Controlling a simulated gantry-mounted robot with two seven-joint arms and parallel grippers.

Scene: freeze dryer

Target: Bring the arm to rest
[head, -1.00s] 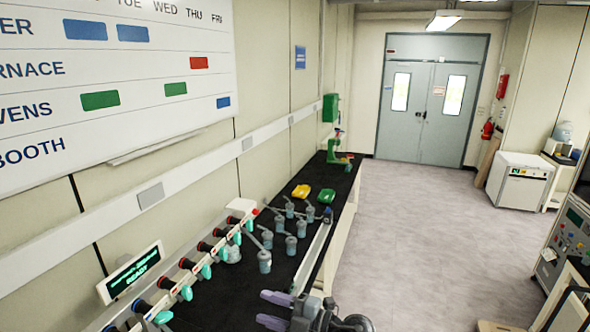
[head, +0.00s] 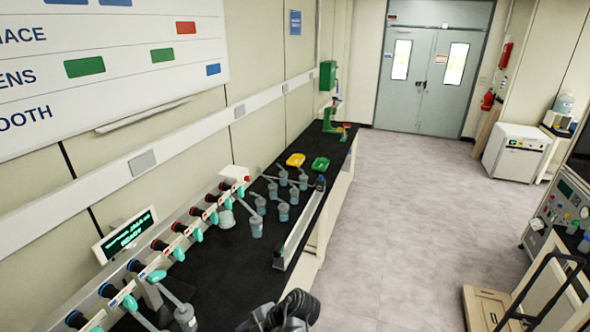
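A dark part of one of my arms shows at the bottom centre edge of the head view, in front of the black bench (head: 225,270). No fingertips of either gripper are visible, so I cannot see whether they are open or hold anything. The freeze dryer's row of ports with teal valve handles (head: 157,276) runs along the left of the bench, below a display reading READY (head: 126,234). A grey flask (head: 186,317) hangs near the closest ports. Several grey-blue flasks with angled tubes (head: 256,227) stand farther along the bench.
A long pale rail (head: 295,240) borders the bench's right side. A wooden-based cart (head: 488,306) stands at lower right. Open floor (head: 400,230) leads to grey double doors (head: 433,75).

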